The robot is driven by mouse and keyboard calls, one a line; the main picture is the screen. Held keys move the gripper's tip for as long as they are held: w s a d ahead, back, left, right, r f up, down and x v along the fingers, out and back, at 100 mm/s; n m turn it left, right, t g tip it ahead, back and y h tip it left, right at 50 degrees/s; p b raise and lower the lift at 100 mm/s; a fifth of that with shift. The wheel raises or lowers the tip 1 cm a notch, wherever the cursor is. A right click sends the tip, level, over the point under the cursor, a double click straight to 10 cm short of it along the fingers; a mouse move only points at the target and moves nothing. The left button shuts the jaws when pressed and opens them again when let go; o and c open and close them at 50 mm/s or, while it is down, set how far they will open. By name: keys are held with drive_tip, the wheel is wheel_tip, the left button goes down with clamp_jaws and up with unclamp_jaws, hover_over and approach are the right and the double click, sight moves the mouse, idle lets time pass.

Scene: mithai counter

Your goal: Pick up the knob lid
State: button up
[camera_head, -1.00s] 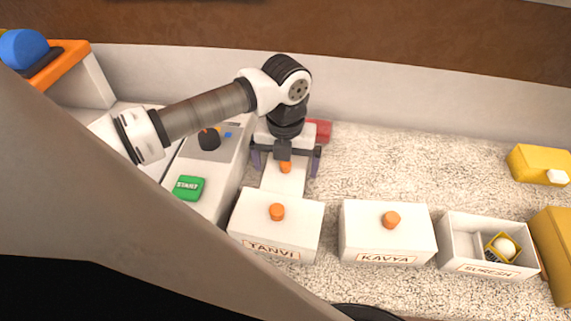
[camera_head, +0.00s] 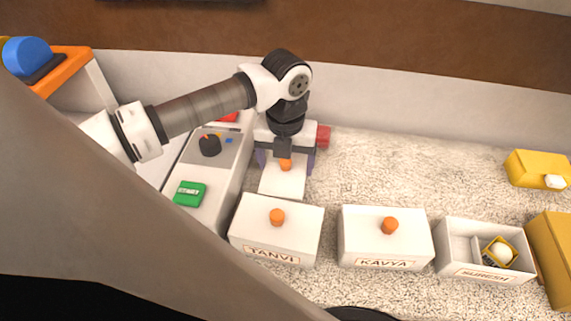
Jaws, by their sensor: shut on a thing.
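The knob lid (camera_head: 283,184) is a flat white plate with an orange knob, behind the TANVI box. My gripper (camera_head: 285,163) is above it with its fingers on either side of the orange knob, shut on it. Whether the lid touches the counter cannot be told. The open SURESH box (camera_head: 446,247) at the right has no lid on it and holds a white ball in a yellow holder.
The lidded TANVI box (camera_head: 251,234) and KAVYA box (camera_head: 362,242) stand in front. A machine with a green START button (camera_head: 190,194) is at left. A red block (camera_head: 323,136) is close behind my gripper. Yellow boxes (camera_head: 538,167) stand at right. The middle counter is clear.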

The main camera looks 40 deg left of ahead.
wheel_tip(320, 180, up, 18)
drive_tip(key=p, duration=0.6)
drive_tip(key=shift+f, duration=0.2)
